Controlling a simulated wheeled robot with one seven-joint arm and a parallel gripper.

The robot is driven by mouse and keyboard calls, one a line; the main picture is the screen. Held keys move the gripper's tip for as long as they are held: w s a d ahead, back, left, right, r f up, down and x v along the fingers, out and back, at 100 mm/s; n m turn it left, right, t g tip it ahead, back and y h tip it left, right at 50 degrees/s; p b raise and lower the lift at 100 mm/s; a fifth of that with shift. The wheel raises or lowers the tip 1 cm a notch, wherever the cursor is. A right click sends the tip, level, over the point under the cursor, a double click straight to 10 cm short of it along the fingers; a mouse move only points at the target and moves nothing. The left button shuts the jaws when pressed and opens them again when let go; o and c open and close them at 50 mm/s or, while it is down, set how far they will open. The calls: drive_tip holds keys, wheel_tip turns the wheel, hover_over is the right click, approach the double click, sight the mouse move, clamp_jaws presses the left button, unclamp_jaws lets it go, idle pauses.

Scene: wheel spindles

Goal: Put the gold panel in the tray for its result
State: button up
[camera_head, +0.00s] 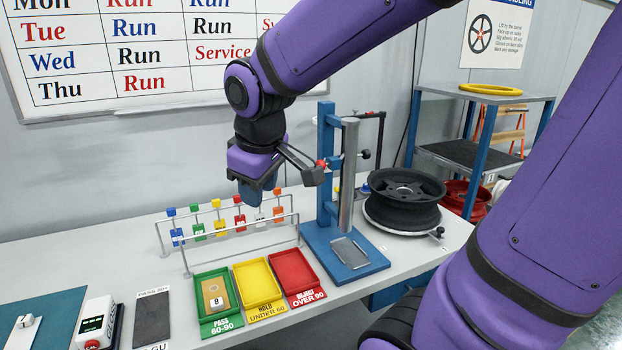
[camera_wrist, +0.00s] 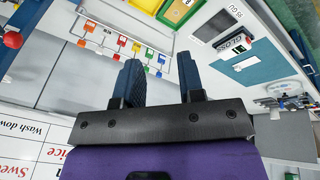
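The gold panel (camera_head: 216,297), with a pale label marked 8, lies flat inside the green tray (camera_head: 208,330), labelled PASS 60-90. The yellow tray (camera_head: 259,285), labelled HOLD UNDER 60, and the red tray (camera_head: 296,275), labelled REJECT OVER 90, stand beside it and look empty. My gripper (camera_head: 258,198) is raised above and behind the trays, near the tag rack, apart from the panel. In the wrist view my gripper (camera_wrist: 160,75) has its two dark fingers spread with nothing held between them. Part of the green tray shows at the top there (camera_wrist: 177,13).
A wire rack (camera_head: 228,230) with several coloured tags stands behind the trays. A blue press stand (camera_head: 345,255) with a clear plate and a black wheel (camera_head: 405,190) are to the right. A gauge (camera_head: 95,322) and dark pad (camera_head: 152,320) lie left.

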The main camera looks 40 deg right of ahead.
drive_tip(key=s+d+r+m+t+y, duration=0.1)
drive_tip(key=s+r+m, duration=0.3)
drive_tip(key=s, duration=0.7)
drive_tip(key=shift+d+r+m+t, duration=0.2)
drive_tip(key=shift+d+m+t, duration=0.2)
drive_tip(key=shift+d, duration=0.05)
